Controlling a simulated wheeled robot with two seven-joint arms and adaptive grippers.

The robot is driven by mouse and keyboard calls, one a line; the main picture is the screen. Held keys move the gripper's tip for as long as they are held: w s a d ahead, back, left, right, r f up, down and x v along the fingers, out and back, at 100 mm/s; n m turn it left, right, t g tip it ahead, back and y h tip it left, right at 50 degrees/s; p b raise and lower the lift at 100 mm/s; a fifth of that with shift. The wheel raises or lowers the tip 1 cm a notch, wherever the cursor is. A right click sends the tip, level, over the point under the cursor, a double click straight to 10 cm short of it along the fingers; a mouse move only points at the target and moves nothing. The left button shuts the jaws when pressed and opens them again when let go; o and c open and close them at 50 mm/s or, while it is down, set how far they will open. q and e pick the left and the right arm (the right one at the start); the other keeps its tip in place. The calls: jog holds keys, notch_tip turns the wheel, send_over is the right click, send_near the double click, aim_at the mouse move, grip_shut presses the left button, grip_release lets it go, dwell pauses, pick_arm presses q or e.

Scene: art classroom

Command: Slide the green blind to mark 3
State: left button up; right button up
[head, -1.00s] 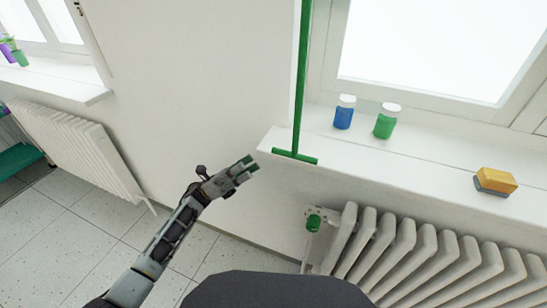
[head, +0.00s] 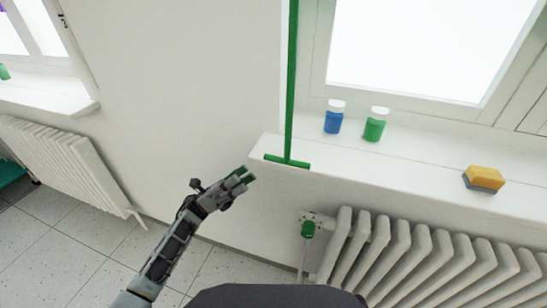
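A thin green upright rod (head: 291,85) with a green crossbar (head: 287,161) at its lower end shows at the left side of the right window. The crossbar appears over the left end of the white sill. The rod's top is out of frame, and no blind panel or numbered mark can be seen. My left gripper (head: 246,178) is in front of the wall, left of the crossbar and a little lower in the picture, apart from it. It holds nothing visible; whether its fingers are open or shut is unclear. My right gripper is out of view.
A blue jar (head: 333,121), a green jar (head: 374,129) and a yellow sponge (head: 484,179) stand on the white sill (head: 400,174). A radiator (head: 400,255) with a green valve knob (head: 308,229) is below. Another radiator (head: 65,165) is at left. The wall between is bare.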

aim_at(273, 156)
pick_arm(q)
jog(key=p+x, duration=0.1)
jog(key=x, duration=1)
jog(key=shift+d+r, duration=0.1)
jog(key=shift+r, duration=0.1)
jog(key=shift+s+d+r, duration=0.1)
jog(key=shift+d+r, duration=0.3)
jog(key=shift+d, duration=0.05)
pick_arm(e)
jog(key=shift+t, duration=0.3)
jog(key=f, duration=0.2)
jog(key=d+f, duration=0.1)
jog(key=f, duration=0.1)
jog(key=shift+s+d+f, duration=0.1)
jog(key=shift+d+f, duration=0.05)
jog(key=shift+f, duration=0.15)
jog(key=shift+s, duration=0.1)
pick_arm(q)
jog(key=shift+c, duration=0.7)
grip_shut()
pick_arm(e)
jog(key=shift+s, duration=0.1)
